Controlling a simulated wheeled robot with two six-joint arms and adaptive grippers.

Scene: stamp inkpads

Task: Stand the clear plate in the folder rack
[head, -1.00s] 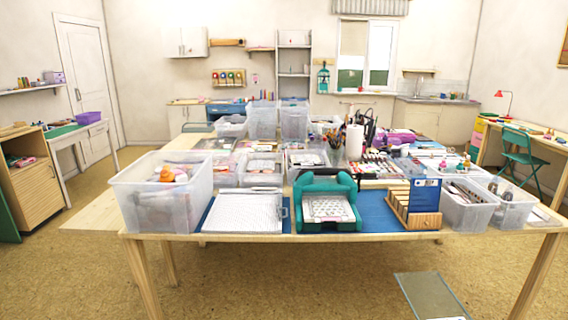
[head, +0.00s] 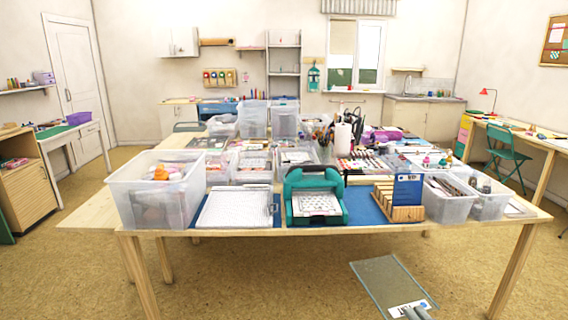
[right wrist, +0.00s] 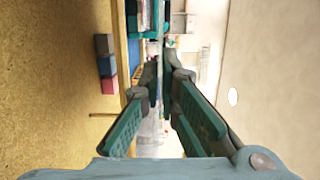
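The clear plate (head: 382,280) is a see-through rectangular sheet with greenish edges and a white label at its lower end. It hangs in front of the table, low in the head view. My right gripper (head: 418,307) is at its lower end, partly cut off by the frame. In the right wrist view, my right gripper (right wrist: 162,82) has its fingers closed around the thin plate, seen nearly edge-on. The wooden folder rack (head: 399,213) stands at the table's front right, with a blue card (head: 408,188) upright in it. My left gripper is out of view.
A teal die-cutting machine (head: 315,207) stands left of the rack on a blue mat (head: 362,207). Clear bins (head: 448,206) stand close on its right. A large clear bin (head: 152,204) fills the left corner. The floor before the table is clear.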

